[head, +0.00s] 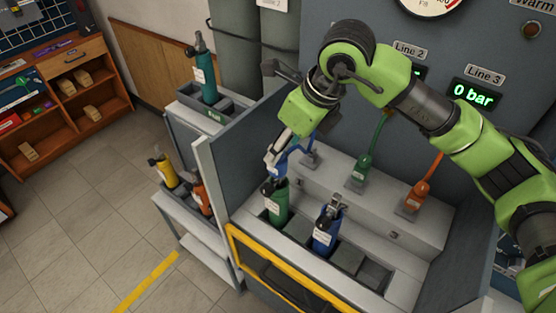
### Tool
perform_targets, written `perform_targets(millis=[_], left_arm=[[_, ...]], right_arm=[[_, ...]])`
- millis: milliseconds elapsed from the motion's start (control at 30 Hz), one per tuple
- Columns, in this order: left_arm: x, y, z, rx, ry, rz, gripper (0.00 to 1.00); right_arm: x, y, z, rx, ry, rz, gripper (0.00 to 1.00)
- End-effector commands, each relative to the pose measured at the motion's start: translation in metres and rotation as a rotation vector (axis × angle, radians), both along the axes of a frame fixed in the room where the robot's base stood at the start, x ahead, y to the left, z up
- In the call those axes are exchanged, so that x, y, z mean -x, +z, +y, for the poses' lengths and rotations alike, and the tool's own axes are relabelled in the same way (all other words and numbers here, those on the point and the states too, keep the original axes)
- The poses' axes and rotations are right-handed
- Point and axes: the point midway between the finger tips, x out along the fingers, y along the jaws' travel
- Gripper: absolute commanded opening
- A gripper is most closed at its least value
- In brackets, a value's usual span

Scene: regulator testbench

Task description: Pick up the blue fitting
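The blue fitting (281,170) is at the fingers of my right gripper (272,164), above and behind the green bottle on the bench. The gripper looks shut on it, though the arm partly covers the contact. A blue part (308,144), which looks like its hose, shows to the right above a grey pad. My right arm reaches in from the right and over the bench. My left gripper is not in view.
A green bottle (277,206) and a blue bottle (326,231) stand in the bench tray. The green fitting (363,168) and orange fitting (417,197) sit on the ledge. A side panel (216,183) rises at left, and a yellow rail (285,275) runs in front.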

Motion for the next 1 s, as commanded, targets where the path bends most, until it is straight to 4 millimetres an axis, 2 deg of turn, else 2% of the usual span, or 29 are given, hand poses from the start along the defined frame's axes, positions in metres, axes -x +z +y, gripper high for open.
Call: perform_targets(millis=[167, 367, 500, 767, 800, 967, 1000], left_arm=[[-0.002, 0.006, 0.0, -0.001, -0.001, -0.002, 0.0], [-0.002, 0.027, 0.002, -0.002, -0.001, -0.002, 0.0], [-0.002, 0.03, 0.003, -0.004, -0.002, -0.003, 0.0], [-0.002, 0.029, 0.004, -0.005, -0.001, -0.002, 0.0], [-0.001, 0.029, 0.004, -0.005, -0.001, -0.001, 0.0], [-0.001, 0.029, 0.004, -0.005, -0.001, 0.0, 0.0], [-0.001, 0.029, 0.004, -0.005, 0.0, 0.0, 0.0]], right_arm=[[-0.002, -0.009, 0.003, -0.001, 0.0, 0.001, 0.47], [-0.007, -0.034, 0.008, 0.0, 0.001, 0.005, 0.47], [-0.012, -0.051, 0.014, 0.0, -0.001, 0.002, 0.47], [-0.013, -0.056, 0.015, -0.001, 0.001, -0.002, 0.47], [-0.013, -0.056, 0.015, -0.001, 0.001, -0.002, 0.42], [-0.013, -0.056, 0.015, 0.0, 0.001, -0.002, 0.0], [-0.013, -0.056, 0.015, 0.0, 0.001, -0.002, 0.0]])
